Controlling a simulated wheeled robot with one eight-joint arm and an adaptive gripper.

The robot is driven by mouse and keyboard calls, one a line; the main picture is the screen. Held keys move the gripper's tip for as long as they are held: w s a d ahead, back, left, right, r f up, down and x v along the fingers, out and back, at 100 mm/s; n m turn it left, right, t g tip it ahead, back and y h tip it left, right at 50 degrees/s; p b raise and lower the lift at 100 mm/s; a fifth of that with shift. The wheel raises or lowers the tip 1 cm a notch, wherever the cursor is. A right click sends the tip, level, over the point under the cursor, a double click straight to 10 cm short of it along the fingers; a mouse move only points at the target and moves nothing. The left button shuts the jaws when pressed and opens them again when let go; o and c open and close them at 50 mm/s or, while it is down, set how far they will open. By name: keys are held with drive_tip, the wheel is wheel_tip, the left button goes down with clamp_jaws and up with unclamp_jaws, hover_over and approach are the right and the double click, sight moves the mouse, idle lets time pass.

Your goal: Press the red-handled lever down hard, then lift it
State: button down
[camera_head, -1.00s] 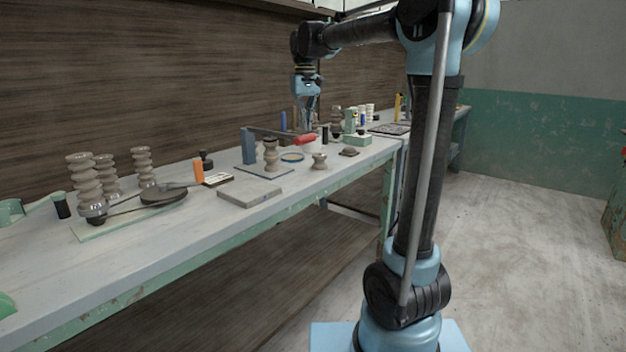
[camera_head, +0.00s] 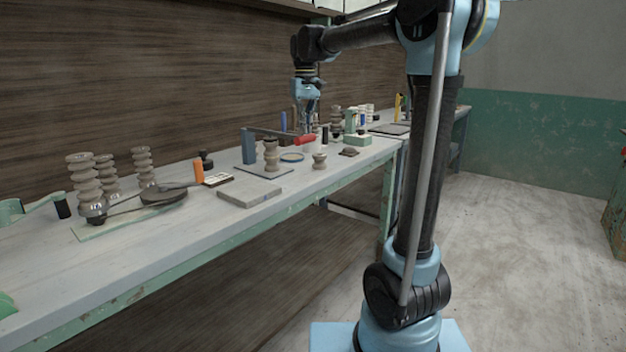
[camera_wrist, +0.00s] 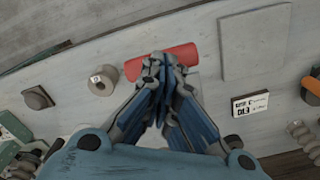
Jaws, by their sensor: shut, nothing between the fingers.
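The lever has a red handle (camera_head: 304,140) at the end of a dark bar (camera_head: 268,132). The bar runs from a blue-grey upright post (camera_head: 248,146) on the bench. My gripper (camera_head: 309,128) is above the red handle, pointing down, with its fingers shut and empty. In the wrist view the red handle (camera_wrist: 181,54) lies across the fingertips (camera_wrist: 160,62), which cover its middle. I cannot tell whether the fingertips touch the handle. The bar is hidden behind the gripper in the wrist view.
A turned clay piece (camera_head: 271,155) stands beside the post, and a small clay pot (camera_head: 319,161) stands in front. A flat grey slab (camera_head: 250,196) lies near the front edge. A green device (camera_head: 356,137) stands to the right. The bench front (camera_head: 120,270) is mostly clear.

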drive_tip(key=shift+f, duration=0.4)
idle(1.0)
drive_tip(key=shift+r, duration=3.5)
drive_tip(key=s+d+f+m+t, duration=0.1)
drive_tip(key=s+d+f+m, duration=0.1)
drive_tip(key=s+d+f, duration=0.85)
drive_tip(key=s+d+f+m+t, duration=0.1)
drive_tip(key=s+d+f, duration=0.7)
drive_tip(key=s+f, duration=0.45)
drive_tip(key=s+d+f+m, duration=0.1)
drive_tip(key=s+d+f, duration=0.2)
drive_tip(key=s+f, duration=0.5)
wheel_tip(320, 180, down, 5)
drive_tip(key=shift+s+r, duration=0.2)
drive_tip(key=shift+s, duration=0.2)
